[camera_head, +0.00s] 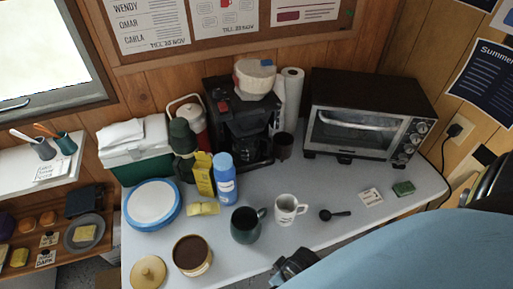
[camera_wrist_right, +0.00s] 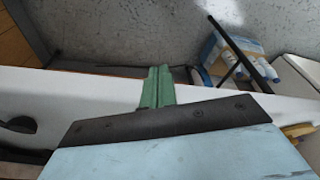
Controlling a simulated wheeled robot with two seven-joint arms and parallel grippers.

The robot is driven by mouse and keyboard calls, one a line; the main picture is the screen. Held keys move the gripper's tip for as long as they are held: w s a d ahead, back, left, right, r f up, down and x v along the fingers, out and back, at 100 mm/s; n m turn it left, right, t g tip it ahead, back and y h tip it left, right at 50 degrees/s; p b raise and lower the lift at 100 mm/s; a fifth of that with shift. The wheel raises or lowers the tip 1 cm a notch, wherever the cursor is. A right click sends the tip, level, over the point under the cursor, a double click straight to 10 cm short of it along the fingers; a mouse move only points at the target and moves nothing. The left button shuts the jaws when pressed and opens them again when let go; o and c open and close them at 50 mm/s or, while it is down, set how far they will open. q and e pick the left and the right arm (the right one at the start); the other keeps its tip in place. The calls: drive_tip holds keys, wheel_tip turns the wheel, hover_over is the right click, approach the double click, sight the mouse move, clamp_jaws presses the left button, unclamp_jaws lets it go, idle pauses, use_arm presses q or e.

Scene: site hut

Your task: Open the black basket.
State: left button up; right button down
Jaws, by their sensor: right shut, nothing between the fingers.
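The black coffee maker (camera_head: 228,108) stands at the back of the table in the head view. Its black basket (camera_head: 246,122) is in its upper front, and dark on dark I cannot make out its edges; it looks closed. The glass jug (camera_head: 256,149) is below it. My right gripper (camera_wrist_right: 159,72) is shut and empty in the right wrist view, near the table's edge. In the head view only dark parts of that hand show at the bottom, well in front of the coffee maker. My left gripper is not in view.
A blue bottle (camera_head: 224,180), a green mug (camera_head: 246,225), a white mug (camera_head: 287,210) and a black scoop (camera_head: 334,214) are in front. The table's right part is mostly clear.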

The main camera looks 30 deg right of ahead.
drive_tip(key=w+a+r+t+y, duration=0.1)
drive_tip(key=w+a+r, duration=0.1)
drive_tip(key=w+r, duration=0.75)
drive_tip(key=w+a+r+t+y, duration=0.1)
drive_tip(key=w+a+r, duration=0.1)
drive_tip(key=w+r, duration=0.8)
drive_tip(key=m+h+p, duration=0.1)
drive_tip(key=m+h, duration=0.2)
drive_tip(key=m, duration=0.2)
approach(246, 121)
drive_tip(key=s+d+r, duration=0.1)
drive_tip(key=s+d, duration=0.1)
drive_tip(key=x, duration=0.9)
drive_tip(key=shift+s+d+g, duration=0.15)
drive_tip(key=shift+d+g, duration=0.05)
drive_tip(key=shift+g, duration=0.1)
drive_tip(key=shift+f, duration=0.1)
